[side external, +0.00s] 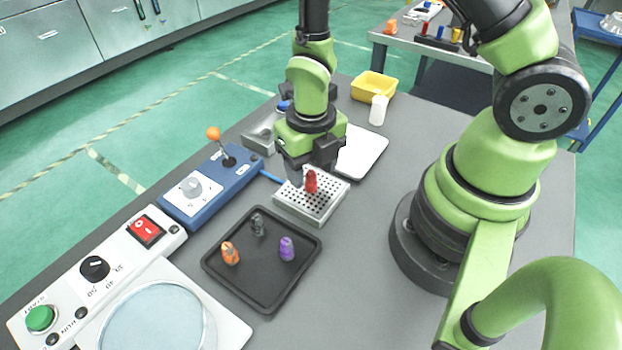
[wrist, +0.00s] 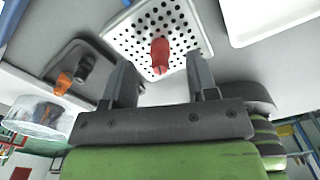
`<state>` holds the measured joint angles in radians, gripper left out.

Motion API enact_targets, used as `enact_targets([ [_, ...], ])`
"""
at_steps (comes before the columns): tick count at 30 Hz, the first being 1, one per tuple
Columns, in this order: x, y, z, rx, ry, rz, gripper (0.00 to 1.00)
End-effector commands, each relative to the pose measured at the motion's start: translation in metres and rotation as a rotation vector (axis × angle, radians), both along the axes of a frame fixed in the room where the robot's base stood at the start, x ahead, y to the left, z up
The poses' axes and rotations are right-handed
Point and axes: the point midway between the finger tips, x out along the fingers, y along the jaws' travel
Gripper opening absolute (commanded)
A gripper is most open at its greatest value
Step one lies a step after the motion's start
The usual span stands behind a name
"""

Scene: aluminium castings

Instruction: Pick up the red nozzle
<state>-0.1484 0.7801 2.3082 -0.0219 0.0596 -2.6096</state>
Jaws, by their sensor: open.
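The red nozzle (side external: 311,182) stands upright on a light perforated block (side external: 325,209) in the side view. It also shows in the wrist view (wrist: 160,55), ahead of and between the fingers, with the perforated block (wrist: 190,38) around it. My gripper (side external: 308,177) is above the block, close to the nozzle. In the wrist view my gripper's two fingers (wrist: 161,82) are apart, with nothing held between them. I cannot tell from these views exactly how far the fingertips are from the nozzle.
A black tray (side external: 215,262) holds orange (side external: 231,253), grey (side external: 258,225) and purple (side external: 287,249) nozzles. A blue control box (side external: 215,190) with an orange-topped lever is left of the block. A white tray (side external: 362,152), white cup (side external: 378,110) and yellow bin (side external: 374,87) stand behind.

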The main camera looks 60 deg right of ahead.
Motion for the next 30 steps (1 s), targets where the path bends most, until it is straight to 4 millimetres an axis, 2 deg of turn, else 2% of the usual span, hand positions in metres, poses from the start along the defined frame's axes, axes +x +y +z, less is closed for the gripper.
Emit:
enact_targets([
  [3, 0.000, 0.000, -0.015, -0.001, 0.006, 0.000, 0.53],
  [6, 0.000, 0.000, -0.022, 0.001, 0.006, 0.000, 0.53],
  [14, 0.000, 0.000, -0.023, 0.003, 0.004, -0.002, 0.53],
  [21, 0.000, 0.000, -0.023, 0.003, 0.004, -0.001, 0.00],
  [30, 0.000, 0.000, -0.023, 0.003, 0.004, -0.001, 0.00],
])
